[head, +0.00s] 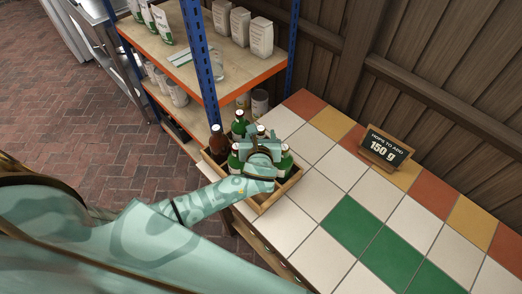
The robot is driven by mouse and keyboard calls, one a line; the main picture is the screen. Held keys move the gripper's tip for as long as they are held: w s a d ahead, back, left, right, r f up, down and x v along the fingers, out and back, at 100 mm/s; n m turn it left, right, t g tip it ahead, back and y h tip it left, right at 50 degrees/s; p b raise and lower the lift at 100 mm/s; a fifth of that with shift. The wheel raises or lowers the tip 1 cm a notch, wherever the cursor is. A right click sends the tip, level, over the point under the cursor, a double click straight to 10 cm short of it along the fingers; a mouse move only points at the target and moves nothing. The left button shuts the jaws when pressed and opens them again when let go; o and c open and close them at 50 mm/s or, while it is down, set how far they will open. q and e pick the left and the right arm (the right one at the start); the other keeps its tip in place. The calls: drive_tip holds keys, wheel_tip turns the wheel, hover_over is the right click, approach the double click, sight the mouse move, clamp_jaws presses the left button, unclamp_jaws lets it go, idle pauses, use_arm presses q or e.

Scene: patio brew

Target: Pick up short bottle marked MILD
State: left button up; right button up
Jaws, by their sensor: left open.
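A wooden crate (284,191) stands at the left end of the tiled counter with several bottles in it. A brown bottle (217,139) and a green bottle (239,124) stand at its far left. Another green bottle (234,160) shows left of my gripper, and one more green bottle (286,161) shows right of it. My left gripper (260,138) is open over the middle of the crate, and it hides part of the contents. I cannot read MILD on any bottle, nor tell whether the fingers touch one. My right gripper is not in view.
A shelf rack (235,76) with blue posts, bags and jars stands right behind the crate. A sign (386,148) reading "HOPS TO ADD 150 g" stands on the counter (403,222) near the wooden wall. The counter right of the crate is clear.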

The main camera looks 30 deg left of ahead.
use_arm(q)
drive_tip(key=shift+w+a+f, duration=0.25)
drive_tip(key=shift+w, duration=0.3)
drive_tip(key=shift+s+r, duration=0.1)
drive_tip(key=shift+c, duration=0.3)
clamp_jaws()
